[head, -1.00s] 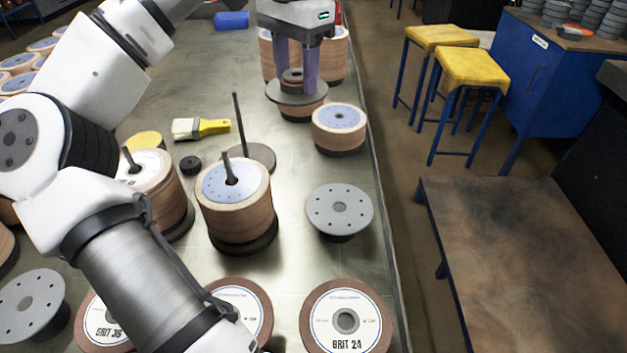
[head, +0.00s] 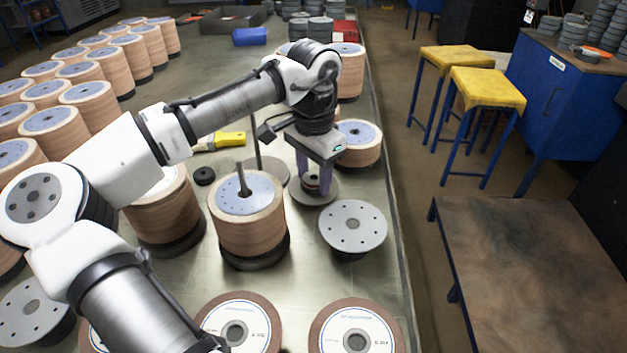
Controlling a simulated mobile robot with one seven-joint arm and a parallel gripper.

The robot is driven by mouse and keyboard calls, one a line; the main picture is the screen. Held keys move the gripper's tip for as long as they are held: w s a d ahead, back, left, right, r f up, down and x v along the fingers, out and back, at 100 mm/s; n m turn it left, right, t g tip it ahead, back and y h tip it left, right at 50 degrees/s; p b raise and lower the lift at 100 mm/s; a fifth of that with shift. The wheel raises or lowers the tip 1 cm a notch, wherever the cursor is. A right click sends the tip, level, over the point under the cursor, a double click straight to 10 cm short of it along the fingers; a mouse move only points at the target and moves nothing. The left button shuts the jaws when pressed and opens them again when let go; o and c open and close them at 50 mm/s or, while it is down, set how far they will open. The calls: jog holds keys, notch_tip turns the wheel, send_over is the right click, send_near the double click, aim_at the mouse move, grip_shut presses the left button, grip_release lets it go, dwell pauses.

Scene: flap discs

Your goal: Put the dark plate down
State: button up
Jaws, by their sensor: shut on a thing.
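The dark plate (head: 322,193) is a grey-brown disc with a dark hub that has a reddish band. My gripper (head: 313,180), with purple fingers, points down and is shut on the hub. The plate is level, low over the bench or touching it; I cannot tell which. It is between a thin upright rod on a round base (head: 272,174) at its left and a short disc stack (head: 358,150) behind at its right. A light grey plate with holes (head: 352,236) is just in front. My fingers partly hide the hub.
A tall disc stack on a spindle (head: 248,225) stands close at front left. The metal bench (head: 297,275) has its right edge near the light plate. Several disc stacks fill the left. A yellow-handled brush (head: 228,139) lies behind the rod. Yellow stools (head: 487,88) stand off the bench.

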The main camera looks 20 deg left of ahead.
jog(key=shift+f, duration=1)
jog(key=shift+f, duration=0.1)
jog(key=o, duration=1.3)
notch_tip(320, 180, up, 12)
jog(key=shift+r, duration=0.1)
